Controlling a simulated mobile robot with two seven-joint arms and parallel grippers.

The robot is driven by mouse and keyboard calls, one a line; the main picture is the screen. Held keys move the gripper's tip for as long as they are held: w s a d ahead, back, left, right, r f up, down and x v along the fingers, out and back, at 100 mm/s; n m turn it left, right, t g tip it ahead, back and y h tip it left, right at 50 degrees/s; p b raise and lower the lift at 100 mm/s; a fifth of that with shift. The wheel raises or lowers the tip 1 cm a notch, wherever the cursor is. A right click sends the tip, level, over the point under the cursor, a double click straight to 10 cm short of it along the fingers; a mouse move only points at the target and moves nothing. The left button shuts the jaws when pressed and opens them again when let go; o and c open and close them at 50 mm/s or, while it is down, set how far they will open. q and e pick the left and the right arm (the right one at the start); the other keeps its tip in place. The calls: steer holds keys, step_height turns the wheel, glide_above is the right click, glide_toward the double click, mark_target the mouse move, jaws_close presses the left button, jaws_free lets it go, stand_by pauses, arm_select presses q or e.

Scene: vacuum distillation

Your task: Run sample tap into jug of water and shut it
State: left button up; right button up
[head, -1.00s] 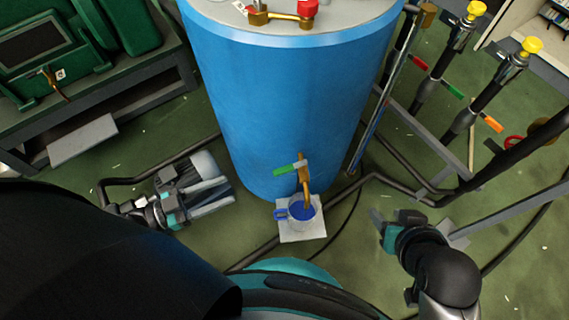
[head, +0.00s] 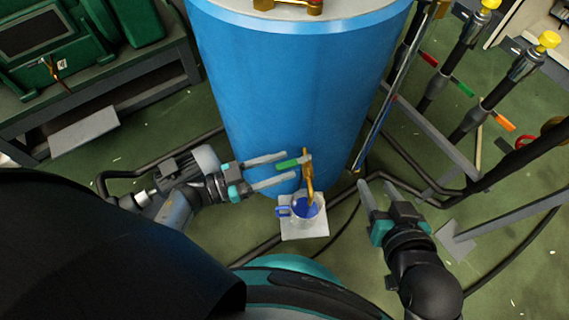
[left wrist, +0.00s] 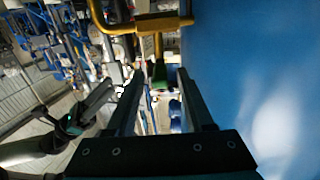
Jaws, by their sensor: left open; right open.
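The sample tap (head: 309,182) is a brass pipe low on the front of the blue tank, with a green lever (head: 287,165) sticking out to the left. Its spout points down into the jug (head: 311,216), a pale cup with a blue handle and blue contents. I cannot tell whether liquid is running. My left gripper (head: 291,166) is open, its fingers on either side of the lever; the left wrist view shows the green lever (left wrist: 160,72) between the fingertips. My right gripper (head: 376,183) is open and empty, right of the jug.
The jug stands on a pale square plate (head: 316,233) on the green floor. The blue tank (head: 300,90) rises just behind the tap. Dark pipes with coloured levers and yellow knobs (head: 548,40) stand at the right. A green machine (head: 45,45) is at the left.

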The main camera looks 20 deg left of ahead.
arm_select(q)
steer(key=shift+x, duration=0.8)
steer(key=shift+c, duration=0.3)
jaws_close()
stand_by(0.7)
